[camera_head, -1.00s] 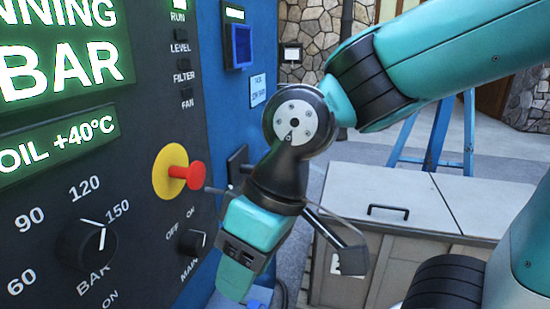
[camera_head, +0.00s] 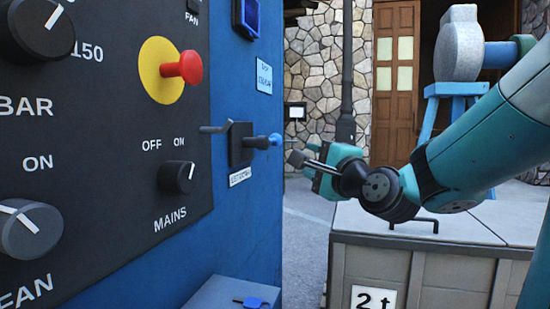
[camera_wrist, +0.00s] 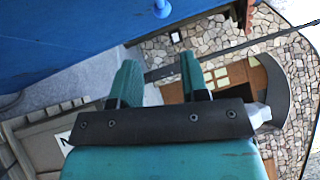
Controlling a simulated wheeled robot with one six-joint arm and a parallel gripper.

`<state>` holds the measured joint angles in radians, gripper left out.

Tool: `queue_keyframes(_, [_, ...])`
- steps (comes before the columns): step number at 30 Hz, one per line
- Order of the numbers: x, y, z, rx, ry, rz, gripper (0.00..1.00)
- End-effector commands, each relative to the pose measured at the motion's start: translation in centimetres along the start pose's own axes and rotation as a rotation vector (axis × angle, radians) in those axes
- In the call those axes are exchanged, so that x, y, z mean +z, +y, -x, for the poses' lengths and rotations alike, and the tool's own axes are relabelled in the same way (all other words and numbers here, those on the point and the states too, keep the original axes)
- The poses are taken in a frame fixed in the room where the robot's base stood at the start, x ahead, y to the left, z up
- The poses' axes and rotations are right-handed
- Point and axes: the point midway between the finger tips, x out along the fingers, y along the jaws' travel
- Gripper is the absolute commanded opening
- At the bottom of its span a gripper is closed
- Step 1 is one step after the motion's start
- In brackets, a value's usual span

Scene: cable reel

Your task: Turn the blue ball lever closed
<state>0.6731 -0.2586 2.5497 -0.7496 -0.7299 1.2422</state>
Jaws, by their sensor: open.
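A blue knob (camera_head: 275,139) on a short stem sticks out to the right from a black plate (camera_head: 240,145) on the side of the blue cabinet. A small label below the plate is unreadable. The blue knob also shows at the top of the wrist view (camera_wrist: 162,8). My gripper (camera_head: 318,168) is to the right of the knob and slightly lower in the head view, apart from it. In the wrist view its two teal fingers (camera_wrist: 160,75) are spread with nothing between them. A second blue handle (camera_head: 254,302) is cut off at the bottom of the head view.
The blue cabinet (camera_head: 245,220) carries a dark panel with a red button (camera_head: 182,68) on a yellow disc and black rotary switches. A grey rod (camera_head: 215,129) sticks out left of the plate. Open paving lies between cabinet and crate.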

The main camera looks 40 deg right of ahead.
Motion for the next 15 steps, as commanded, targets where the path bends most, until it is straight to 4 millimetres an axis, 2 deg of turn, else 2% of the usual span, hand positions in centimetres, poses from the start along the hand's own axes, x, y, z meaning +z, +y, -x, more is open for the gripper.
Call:
queue_keyframes(7, [0.2, -0.6, -3.0, 0.01, -0.003, -0.003, 0.41])
queue_keyframes(15, [0.3, -0.6, -5.1, 0.01, -0.011, -0.001, 0.41])
